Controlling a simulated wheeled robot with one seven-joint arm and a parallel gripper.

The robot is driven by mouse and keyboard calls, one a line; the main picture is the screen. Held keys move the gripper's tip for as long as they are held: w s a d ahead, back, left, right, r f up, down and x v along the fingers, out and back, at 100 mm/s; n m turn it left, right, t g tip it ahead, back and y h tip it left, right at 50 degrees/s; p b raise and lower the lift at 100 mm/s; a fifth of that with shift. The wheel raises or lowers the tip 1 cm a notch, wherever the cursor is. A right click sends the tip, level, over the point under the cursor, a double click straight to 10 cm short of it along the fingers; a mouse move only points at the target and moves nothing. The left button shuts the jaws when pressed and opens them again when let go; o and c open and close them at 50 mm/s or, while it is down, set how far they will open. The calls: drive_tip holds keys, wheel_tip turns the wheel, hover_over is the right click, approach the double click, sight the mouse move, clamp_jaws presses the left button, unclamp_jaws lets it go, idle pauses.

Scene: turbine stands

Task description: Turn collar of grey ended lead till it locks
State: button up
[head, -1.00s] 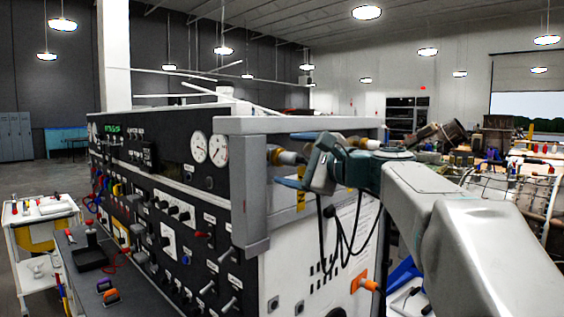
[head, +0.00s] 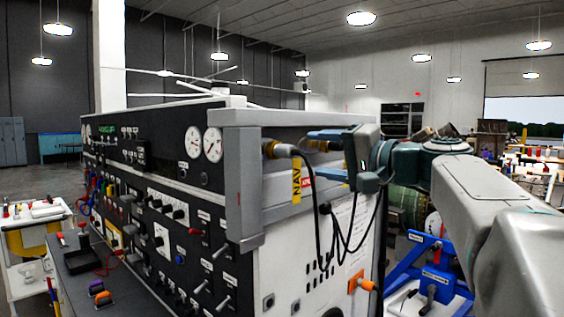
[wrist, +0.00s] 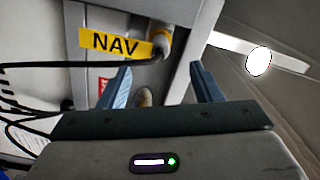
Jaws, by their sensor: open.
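A grey-ended lead (head: 284,150) with a brass-coloured collar (head: 269,149) sits on the white side panel of the test cabinet, just under its grey frame. Its black cable hangs down past a yellow NAV tag (head: 297,182). In the wrist view, a connector (wrist: 161,44) shows beside the NAV tag (wrist: 116,43), beyond the fingers. My gripper (head: 313,154) is open and empty, to the right of the grey-ended lead and apart from it. In the wrist view, a second connector (wrist: 145,97) is partly hidden behind my gripper (wrist: 160,75). I cannot tell whether the collar is locked.
The cabinet's grey frame (head: 242,180) stands close to the left of the lead. Black cables loop below, and an orange connector (head: 364,283) sits lower on the panel. A blue stand (head: 425,270) is behind at the right. Open air lies above the cabinet.

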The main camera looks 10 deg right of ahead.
sight(292, 154)
drive_tip(key=w+a+n, duration=0.1)
drive_tip(key=w+a, duration=0.1)
drive_tip(key=w+a+n+p, duration=0.1)
drive_tip(key=w+a+n, duration=0.1)
drive_tip(key=w, duration=0.1)
drive_tip(key=w+a+n+p, duration=0.1)
drive_tip(key=w+a, duration=0.1)
drive_tip(key=w, duration=0.1)
drive_tip(key=shift+w+a+f+n, duration=0.15)
drive_tip(key=shift+a+n, duration=0.05)
drive_tip(key=shift+n, duration=0.2)
drive_tip(key=shift+c, duration=0.3)
drive_tip(key=c, duration=1)
